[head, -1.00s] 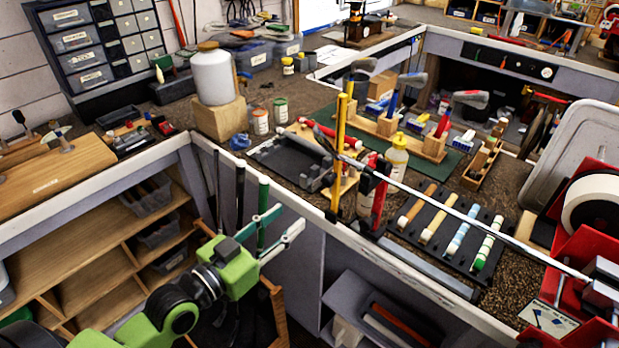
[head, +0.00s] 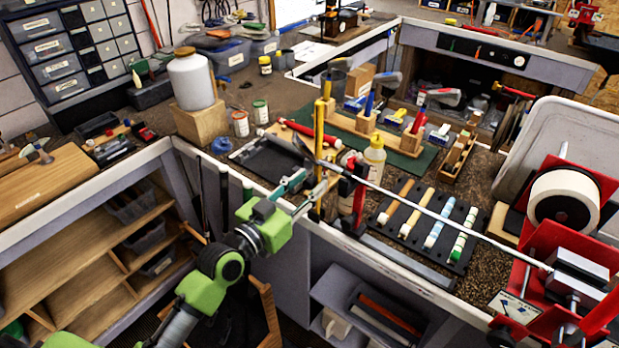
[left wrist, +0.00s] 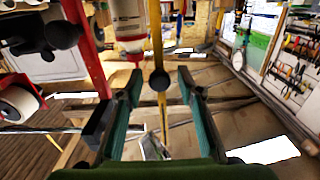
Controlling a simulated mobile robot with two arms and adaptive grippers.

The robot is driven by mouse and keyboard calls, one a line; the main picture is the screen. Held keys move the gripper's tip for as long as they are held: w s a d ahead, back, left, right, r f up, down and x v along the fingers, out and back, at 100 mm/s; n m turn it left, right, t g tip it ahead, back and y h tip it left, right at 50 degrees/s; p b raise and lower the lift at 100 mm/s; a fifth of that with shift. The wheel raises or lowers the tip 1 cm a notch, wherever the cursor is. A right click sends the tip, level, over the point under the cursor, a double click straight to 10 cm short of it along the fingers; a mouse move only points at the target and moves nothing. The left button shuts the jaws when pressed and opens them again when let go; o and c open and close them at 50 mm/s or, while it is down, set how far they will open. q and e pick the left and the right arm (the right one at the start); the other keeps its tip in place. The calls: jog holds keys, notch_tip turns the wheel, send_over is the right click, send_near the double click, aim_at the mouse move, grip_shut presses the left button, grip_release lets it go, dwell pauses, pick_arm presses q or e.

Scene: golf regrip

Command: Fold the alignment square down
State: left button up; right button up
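The alignment square appears to be the upright yellow bar (head: 319,150) at the bench's front edge, beside the left end of the club shaft (head: 430,212). My left gripper (head: 309,186) is open just left of the bar's lower part. In the left wrist view, the yellow bar (left wrist: 157,40) shows between and beyond my open fingers (left wrist: 160,88), with a dark round shaft end (left wrist: 160,80) in front of it. I cannot tell whether a finger touches the bar. My right gripper is not in view.
A red clamp stand (head: 357,188) props the shaft, and a red vise (head: 575,275) holds its right end. A yellow-capped bottle (head: 374,160) stands close behind the stand. A black tray of grips (head: 410,235) lies to the right. Upright dark shafts (head: 224,190) stand left of my arm.

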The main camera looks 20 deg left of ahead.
pick_arm(q)
jog(key=shift+w+d, duration=0.2)
jog(key=shift+w, duration=0.25)
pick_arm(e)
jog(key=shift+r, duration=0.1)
pick_arm(q)
grip_shut()
jog(key=shift+a, duration=0.1)
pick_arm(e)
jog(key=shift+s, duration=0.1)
